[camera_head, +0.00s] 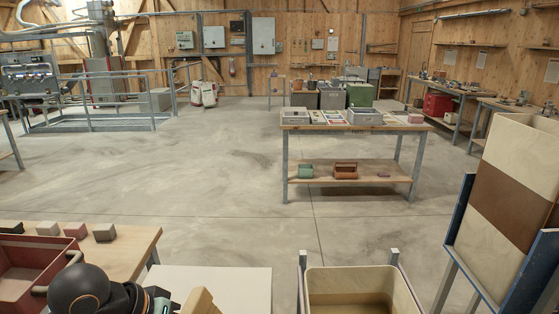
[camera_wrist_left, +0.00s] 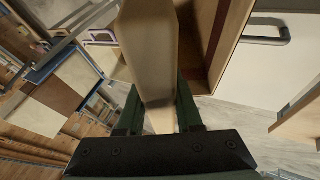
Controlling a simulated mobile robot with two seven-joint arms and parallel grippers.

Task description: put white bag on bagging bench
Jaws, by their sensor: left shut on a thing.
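My left gripper (camera_wrist_left: 158,98) is shut on a long cream-coloured thing (camera_wrist_left: 148,45), which sits between its green fingers in the left wrist view. Part of a pale tan thing (camera_head: 201,303) also shows beside my left arm at the bottom edge of the head view. I cannot tell whether the held thing is the white bag. I cannot tell which bench is the bagging bench. My right gripper is not in view.
A wooden-walled bin (camera_head: 362,276) stands at the bottom centre. A two-level workbench (camera_head: 350,130) with trays stands beyond it. The concrete floor between is open.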

